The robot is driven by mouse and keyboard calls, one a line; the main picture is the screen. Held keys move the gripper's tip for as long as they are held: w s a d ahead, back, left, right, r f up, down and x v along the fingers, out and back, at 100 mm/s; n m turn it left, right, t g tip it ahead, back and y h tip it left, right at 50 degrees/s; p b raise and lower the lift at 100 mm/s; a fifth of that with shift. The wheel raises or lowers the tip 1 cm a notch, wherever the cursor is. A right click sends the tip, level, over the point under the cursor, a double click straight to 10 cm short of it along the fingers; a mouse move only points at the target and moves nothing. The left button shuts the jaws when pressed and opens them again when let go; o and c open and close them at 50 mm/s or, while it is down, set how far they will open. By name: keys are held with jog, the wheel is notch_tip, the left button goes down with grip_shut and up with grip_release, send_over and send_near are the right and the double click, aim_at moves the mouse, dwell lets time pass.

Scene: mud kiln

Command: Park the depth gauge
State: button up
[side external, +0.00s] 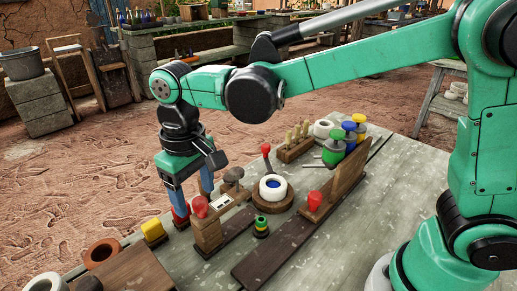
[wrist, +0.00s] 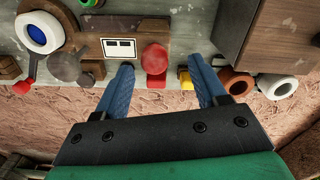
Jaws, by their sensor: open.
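I cannot tell for sure which item is the depth gauge. A red-headed piece (wrist: 155,58) shows between my fingers in the wrist view, with a second red part just below it; neither finger visibly touches it. In the side view a red knob (side external: 200,206) tops a wooden block (side external: 207,235) at the front of a wooden fixture. A white panel with two dark windows (wrist: 119,48) is beside it, with a round grey disc (side external: 232,175) near. My gripper (wrist: 160,68) is open and points down at the bench's far edge; in the side view its fingers (side external: 194,200) partly hide the red parts.
A white ring with a blue centre (side external: 272,188) sits on a round wooden base. A dark board (side external: 268,247) with an upright and red knob lies nearer. A yellow block (side external: 153,230) and an orange ring (side external: 102,252) are left. Green, blue and yellow knobs stand right.

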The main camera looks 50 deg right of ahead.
jog(key=shift+r, duration=2.1)
jog(key=shift+d, duration=0.2)
jog(key=d+t, duration=0.1)
jog(key=d, duration=0.1)
jog(key=s+d+m+t, duration=0.1)
jog(key=d, duration=0.2)
jog(key=s+d+t, duration=0.1)
jog(key=d, duration=0.2)
jog(key=shift+s+d+t+y, duration=0.2)
jog(key=shift+t+y, duration=0.1)
jog(key=shift+y, duration=0.1)
jog(key=s+d+f+m+t, duration=0.1)
jog(key=s+d+f+t, duration=0.1)
jog(key=d, duration=0.4)
jog(key=shift+s+d+f+m+t+h, duration=0.3)
jog(key=shift+s+f+t+h, duration=0.1)
jog(key=shift+s+t, duration=0.4)
